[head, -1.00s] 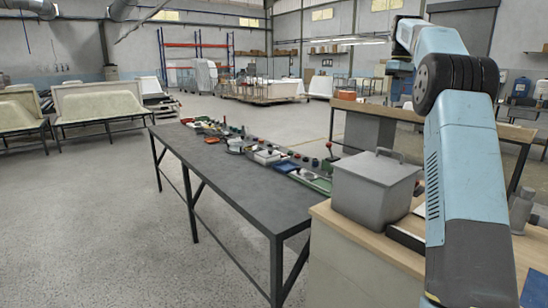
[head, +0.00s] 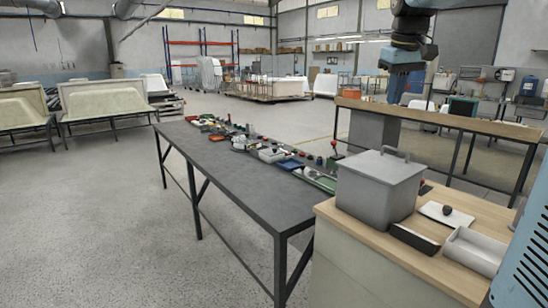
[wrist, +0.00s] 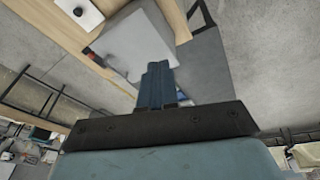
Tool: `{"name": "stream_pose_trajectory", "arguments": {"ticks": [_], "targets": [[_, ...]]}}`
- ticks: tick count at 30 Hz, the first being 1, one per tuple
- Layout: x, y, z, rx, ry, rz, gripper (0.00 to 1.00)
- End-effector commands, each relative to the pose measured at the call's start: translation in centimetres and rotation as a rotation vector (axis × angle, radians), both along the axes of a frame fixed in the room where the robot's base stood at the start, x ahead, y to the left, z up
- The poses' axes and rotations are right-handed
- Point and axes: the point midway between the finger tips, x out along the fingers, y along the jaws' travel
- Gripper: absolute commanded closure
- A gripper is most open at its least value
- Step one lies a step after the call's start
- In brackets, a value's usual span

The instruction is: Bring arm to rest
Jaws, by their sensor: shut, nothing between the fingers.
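My arm shows at the top right of the head view, with another blue part of it at the lower right edge. My gripper (head: 393,96) hangs from it, pointing down, above and behind the grey lidded box (head: 380,187). In the wrist view my gripper (wrist: 157,68) has its two blue fingers together with nothing between them. The grey box (wrist: 140,38) lies beyond the fingertips there, apart from them.
A wooden-topped bench (head: 408,262) carries the box, a white tray (head: 474,251) and a white plate with a dark knob (head: 446,214). A long dark table (head: 215,165) holds several small parts. Pale tub shells (head: 103,101) stand at the left; open floor lies between.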

Motion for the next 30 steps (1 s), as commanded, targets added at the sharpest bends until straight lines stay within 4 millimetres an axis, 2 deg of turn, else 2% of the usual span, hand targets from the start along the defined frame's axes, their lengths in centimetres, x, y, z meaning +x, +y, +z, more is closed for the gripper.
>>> {"name": "stream_pose_trajectory", "arguments": {"ticks": [1, 11, 21, 27, 30], "targets": [[-1.7, 0.5, -0.4, 0.003, -0.015, -0.011, 1.00], [-11.2, 3.0, -5.5, 0.038, -0.106, -0.106, 1.00], [-20.4, 4.5, -13.1, 0.095, -0.196, -0.198, 1.00], [-23.4, 5.3, -16.6, 0.122, -0.228, -0.233, 1.00], [-24.1, 5.7, -17.4, 0.128, -0.236, -0.241, 1.00]]}}
